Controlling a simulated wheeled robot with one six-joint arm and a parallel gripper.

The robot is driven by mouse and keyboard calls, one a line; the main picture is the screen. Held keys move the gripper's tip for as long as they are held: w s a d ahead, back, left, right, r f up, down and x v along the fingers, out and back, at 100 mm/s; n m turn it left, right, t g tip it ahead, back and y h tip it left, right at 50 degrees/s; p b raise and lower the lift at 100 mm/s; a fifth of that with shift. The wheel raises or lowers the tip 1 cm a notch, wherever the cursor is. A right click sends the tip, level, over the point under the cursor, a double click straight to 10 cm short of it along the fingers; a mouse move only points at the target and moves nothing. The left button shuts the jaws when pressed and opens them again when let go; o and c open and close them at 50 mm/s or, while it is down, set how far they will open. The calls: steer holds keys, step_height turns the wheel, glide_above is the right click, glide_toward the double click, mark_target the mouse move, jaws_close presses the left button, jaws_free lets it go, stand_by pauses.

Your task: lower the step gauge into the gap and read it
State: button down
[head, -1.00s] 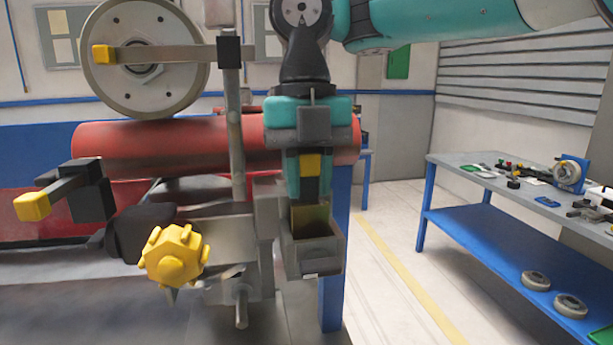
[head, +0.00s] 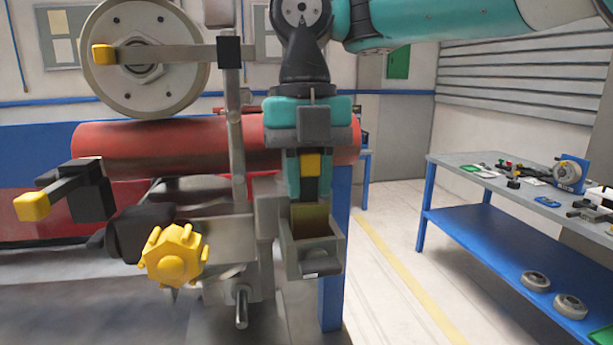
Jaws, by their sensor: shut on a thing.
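My gripper (head: 309,192) points straight down in the head view, its teal fingers shut on the step gauge. The gauge shows as a yellow block (head: 310,165) with a black part below it between the fingers. A brass-coloured plate (head: 310,216) shows directly under the fingertips, at the mouth of a grey open-topped housing (head: 303,262). I cannot tell whether this plate is the gauge's lower end. The housing's walls hide its inside, so the gap and any reading on the gauge cannot be made out.
A yellow lobed knob (head: 173,255) and a yellow-tipped lever (head: 31,207) stand left of the housing. A grey upright post (head: 236,150) rises close to my gripper's left, before a red cylinder (head: 170,145). A blue-framed bench (head: 470,190) stands right, beyond clear floor.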

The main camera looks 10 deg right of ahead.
steer(key=shift+r+p, duration=6)
steer(key=shift+r, duration=0.05)
steer(key=shift+d, duration=0.1)
